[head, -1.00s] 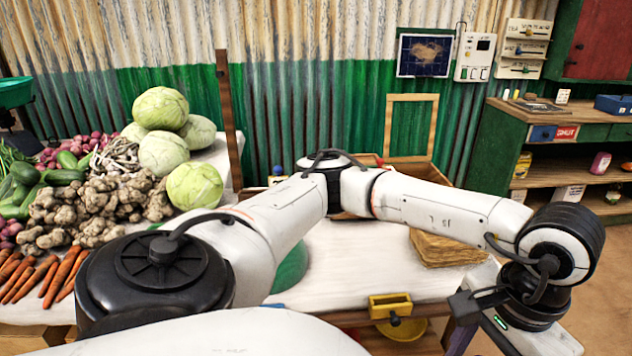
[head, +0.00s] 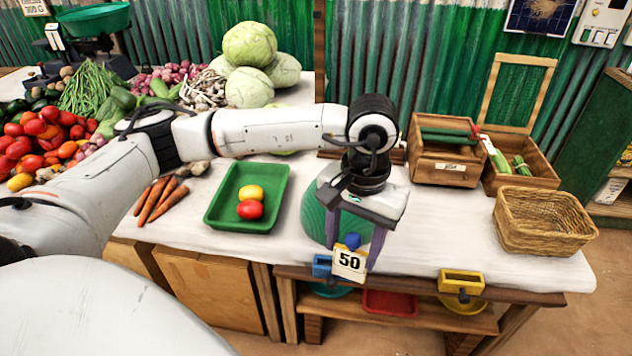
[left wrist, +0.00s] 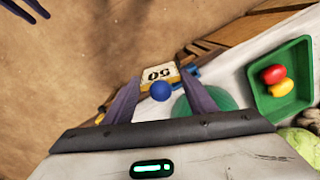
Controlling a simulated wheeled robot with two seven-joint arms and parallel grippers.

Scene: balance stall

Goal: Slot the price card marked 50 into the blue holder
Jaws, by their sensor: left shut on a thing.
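The white price card marked 50 (head: 349,264) has a blue round knob (head: 352,241) at its top. My left gripper (head: 352,246) points down and is shut on the knob, with the card hanging upright below the fingers. The blue holder (head: 321,266) is on the table's front edge, just left of the card and partly covered by it. I cannot tell whether they touch. In the left wrist view the card (left wrist: 158,74) and knob (left wrist: 161,91) show between the fingers, with a bit of the blue holder (left wrist: 192,73) beside them.
A yellow holder (head: 461,281) is on the same edge farther right. A large green rounded thing (head: 316,220) stands behind my left gripper. A green tray (head: 221,211) with red and yellow produce is to the left, a wicker basket (head: 543,235) to the right.

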